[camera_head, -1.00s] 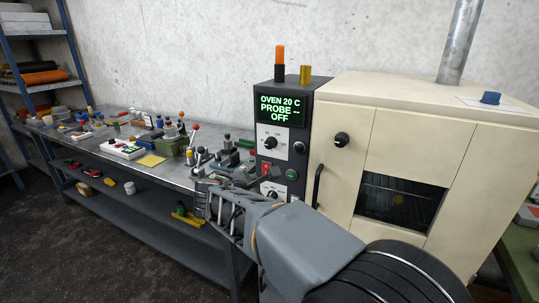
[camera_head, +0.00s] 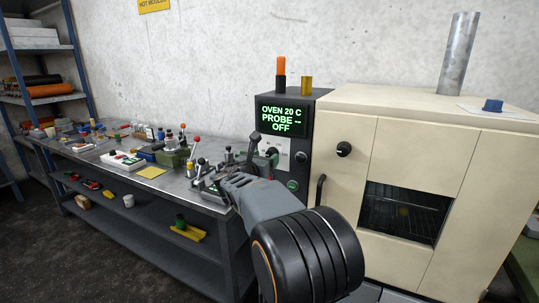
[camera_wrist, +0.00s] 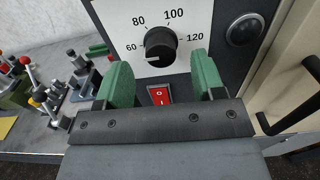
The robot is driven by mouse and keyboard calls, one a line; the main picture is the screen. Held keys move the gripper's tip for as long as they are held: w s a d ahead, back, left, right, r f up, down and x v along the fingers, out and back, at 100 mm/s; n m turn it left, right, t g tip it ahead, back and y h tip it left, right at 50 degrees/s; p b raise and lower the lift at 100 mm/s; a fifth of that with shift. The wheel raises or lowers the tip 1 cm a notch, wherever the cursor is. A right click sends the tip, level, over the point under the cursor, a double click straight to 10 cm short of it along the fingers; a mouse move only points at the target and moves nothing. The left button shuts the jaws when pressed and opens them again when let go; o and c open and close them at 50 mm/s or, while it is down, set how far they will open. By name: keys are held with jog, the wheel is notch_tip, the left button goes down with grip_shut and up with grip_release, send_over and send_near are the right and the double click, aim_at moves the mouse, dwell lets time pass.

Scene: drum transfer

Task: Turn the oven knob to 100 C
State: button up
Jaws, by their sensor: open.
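The oven knob (camera_wrist: 160,43) is a black round dial on a white plate marked 60, 80, 100 and 120. A short pale mark shows at its lower left; I cannot tell its exact setting. The knob also shows in the head view (camera_head: 272,152), partly behind my gripper (camera_head: 262,151). In the wrist view my gripper (camera_wrist: 163,80) is open and empty, its two green-padded fingers spread left and right, just below the knob in the picture. I see no contact with it. The green display (camera_head: 283,120) reads OVEN 20 C, PROBE --, OFF.
A red rocker switch (camera_wrist: 159,95) sits below the dial, between the fingers in the picture. A dark round button (camera_wrist: 243,30) is to the right. The cream oven (camera_head: 400,150) has a black handle (camera_head: 320,189). A cluttered workbench (camera_head: 175,186) stands left.

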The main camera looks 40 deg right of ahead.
aim_at(270, 155)
jog(key=shift+x, duration=1.9)
jog(key=shift+c, duration=0.3)
jog(key=c, duration=0.9)
jog(key=shift+f, duration=0.1)
